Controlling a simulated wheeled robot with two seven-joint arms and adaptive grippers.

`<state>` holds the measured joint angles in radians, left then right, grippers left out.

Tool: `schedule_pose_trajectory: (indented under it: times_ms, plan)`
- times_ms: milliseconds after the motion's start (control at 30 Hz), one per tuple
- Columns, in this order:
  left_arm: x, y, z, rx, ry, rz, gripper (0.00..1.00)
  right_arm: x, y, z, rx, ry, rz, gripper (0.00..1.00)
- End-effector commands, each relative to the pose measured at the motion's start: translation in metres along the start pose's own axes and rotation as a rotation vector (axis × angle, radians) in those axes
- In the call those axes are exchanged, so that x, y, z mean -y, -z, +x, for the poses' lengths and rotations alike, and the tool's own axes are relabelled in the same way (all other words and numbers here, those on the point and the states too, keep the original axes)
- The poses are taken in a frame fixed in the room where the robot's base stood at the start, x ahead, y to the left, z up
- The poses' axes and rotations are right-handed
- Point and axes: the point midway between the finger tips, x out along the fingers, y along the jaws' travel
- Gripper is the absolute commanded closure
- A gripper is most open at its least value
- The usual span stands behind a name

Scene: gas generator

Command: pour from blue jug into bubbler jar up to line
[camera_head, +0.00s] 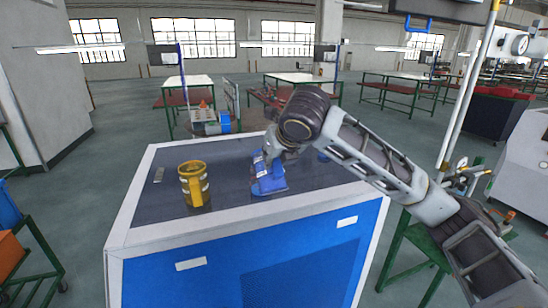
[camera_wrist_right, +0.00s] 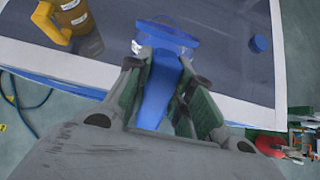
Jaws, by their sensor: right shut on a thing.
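The blue jug (camera_head: 268,178) stands on the dark top of the blue bench, near its middle. My right gripper (camera_head: 272,152) reaches it from above and the right. In the right wrist view, the gripper (camera_wrist_right: 165,95) is shut on the jug's blue handle (camera_wrist_right: 160,88), with a finger on each side. The jug's clear blue body (camera_wrist_right: 168,35) shows beyond the fingers. A jar with a yellow handle and yellow bands (camera_head: 194,186), which looks like the bubbler jar, stands upright left of the jug, apart from it. Its fill line and contents are not clear. My left gripper is out of view.
A small blue round piece (camera_wrist_right: 259,44) lies on the bench, right of the jug. A small flat item (camera_head: 159,175) lies at the bench's left. The white bench rim (camera_head: 240,218) runs along the front. The bench top between jar and jug is clear.

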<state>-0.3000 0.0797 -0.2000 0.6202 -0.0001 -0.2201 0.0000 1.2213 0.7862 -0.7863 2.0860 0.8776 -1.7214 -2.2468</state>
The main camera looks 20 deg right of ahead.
Motion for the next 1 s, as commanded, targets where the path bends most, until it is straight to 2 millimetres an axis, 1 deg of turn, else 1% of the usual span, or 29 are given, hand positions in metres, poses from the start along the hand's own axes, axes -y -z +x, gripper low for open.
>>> schedule_pose_trajectory:
  times_ms: [1000]
  plan:
    - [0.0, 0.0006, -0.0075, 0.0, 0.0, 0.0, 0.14, -0.0003, -0.0061, -0.0024, -0.036, -0.001, 0.0, 1.0]
